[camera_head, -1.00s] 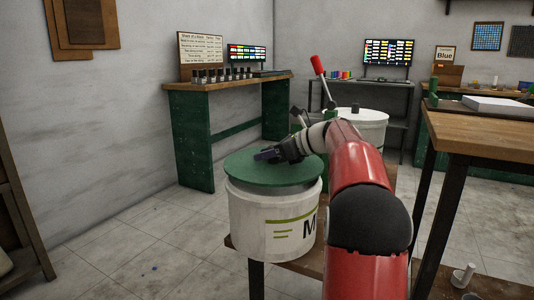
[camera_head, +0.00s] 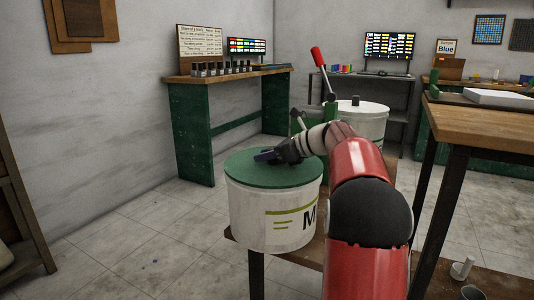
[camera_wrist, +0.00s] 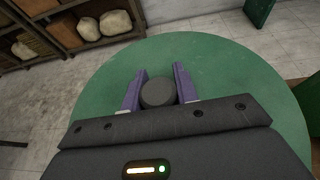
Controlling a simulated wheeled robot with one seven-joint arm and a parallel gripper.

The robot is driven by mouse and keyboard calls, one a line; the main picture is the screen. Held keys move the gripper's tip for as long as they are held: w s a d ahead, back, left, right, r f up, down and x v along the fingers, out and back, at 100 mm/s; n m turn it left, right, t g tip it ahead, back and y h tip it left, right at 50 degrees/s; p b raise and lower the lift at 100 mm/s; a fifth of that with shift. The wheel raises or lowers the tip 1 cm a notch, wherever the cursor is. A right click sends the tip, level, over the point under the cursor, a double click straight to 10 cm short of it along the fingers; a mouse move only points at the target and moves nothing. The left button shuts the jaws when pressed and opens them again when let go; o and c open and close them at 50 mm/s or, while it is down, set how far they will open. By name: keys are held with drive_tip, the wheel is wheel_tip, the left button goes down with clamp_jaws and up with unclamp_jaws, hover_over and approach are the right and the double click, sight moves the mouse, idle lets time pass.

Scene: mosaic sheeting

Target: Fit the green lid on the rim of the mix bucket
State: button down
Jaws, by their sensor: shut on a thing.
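The green lid (camera_head: 285,178) lies level across the top of the white mix bucket (camera_head: 252,215) in the head view. Its edge meets the rim all along the visible front, with no gap showing there. The far side of the rim is hidden. My gripper (camera_head: 266,156) is over the lid's middle. In the wrist view, my gripper (camera_wrist: 158,90) has its purple fingers shut on the dark round knob (camera_wrist: 158,93) of the green lid (camera_wrist: 240,72). The bucket is hidden under the lid in that view.
The bucket stands on a low wooden bench (camera_head: 300,262). A second white bucket (camera_head: 362,128) and a red-handled lever (camera_head: 318,58) are behind my arm. A wooden-topped table (camera_head: 485,128) is close on the right. The floor to the left is clear.

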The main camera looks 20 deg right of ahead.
drive_tip(key=shift+f, duration=0.1)
drive_tip(key=c, duration=1)
unclamp_jaws()
drive_tip(key=p+v, duration=0.1)
drive_tip(key=v, duration=0.6)
drive_tip(key=shift+s+d, duration=0.2)
drive_tip(key=shift+s, duration=0.1)
